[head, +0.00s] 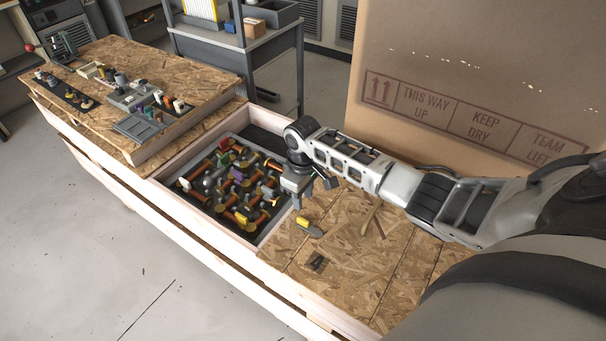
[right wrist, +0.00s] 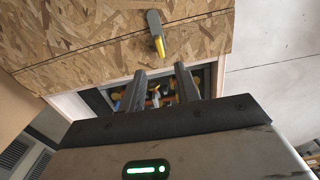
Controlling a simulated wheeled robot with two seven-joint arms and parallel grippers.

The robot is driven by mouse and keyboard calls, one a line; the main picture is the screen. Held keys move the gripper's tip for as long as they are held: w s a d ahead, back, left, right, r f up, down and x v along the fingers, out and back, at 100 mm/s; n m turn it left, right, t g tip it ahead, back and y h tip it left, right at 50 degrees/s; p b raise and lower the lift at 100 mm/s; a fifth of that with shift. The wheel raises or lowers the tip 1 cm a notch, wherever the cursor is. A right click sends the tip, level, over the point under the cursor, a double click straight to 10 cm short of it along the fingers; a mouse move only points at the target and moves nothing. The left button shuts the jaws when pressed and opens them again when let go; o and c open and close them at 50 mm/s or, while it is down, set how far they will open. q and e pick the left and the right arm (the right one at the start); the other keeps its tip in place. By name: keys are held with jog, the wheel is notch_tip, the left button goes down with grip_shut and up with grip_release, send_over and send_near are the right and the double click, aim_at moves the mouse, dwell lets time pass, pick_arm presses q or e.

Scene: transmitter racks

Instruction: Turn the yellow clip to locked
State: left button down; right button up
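A yellow clip (head: 240,217) sits among coloured clips on copper-coloured pipes inside the open crate bay; a smaller yellow piece shows farther back there. Whether it is locked is too small to tell. A loose yellow-and-grey piece (head: 304,222) lies on the board beside the bay; it also shows in the right wrist view (right wrist: 157,34). My right gripper (head: 297,203) points down over the bay's right edge, near the loose piece and apart from it. In the right wrist view its two fingers (right wrist: 160,85) are spread with nothing between them. My left gripper is out of view.
The bay's pale wooden wall (head: 205,225) surrounds the pipes. A raised board (head: 170,70) with small parts and trays stands at the back left. A large cardboard box (head: 480,70) stands behind my right arm. The board's right part is mostly clear.

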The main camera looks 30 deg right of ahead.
notch_tip(320, 180, up, 6)
dwell(0.6)
jog(key=s+a+f+t+y, duration=0.1)
jog(key=s+a+f, duration=0.3)
jog(key=s+a, duration=0.8)
jog(key=s+d+r+m+t, duration=0.25)
jog(key=s+r, duration=0.45)
jog(key=s, duration=0.6)
jog(key=w+a+f+t+y, duration=0.1)
jog(key=w+a+f+t, duration=0.4)
jog(key=f, duration=0.4)
jog(key=shift+w+n+t+y, duration=0.3)
jog(key=shift+w+n+t, duration=0.05)
jog(key=shift+w+t, duration=0.4)
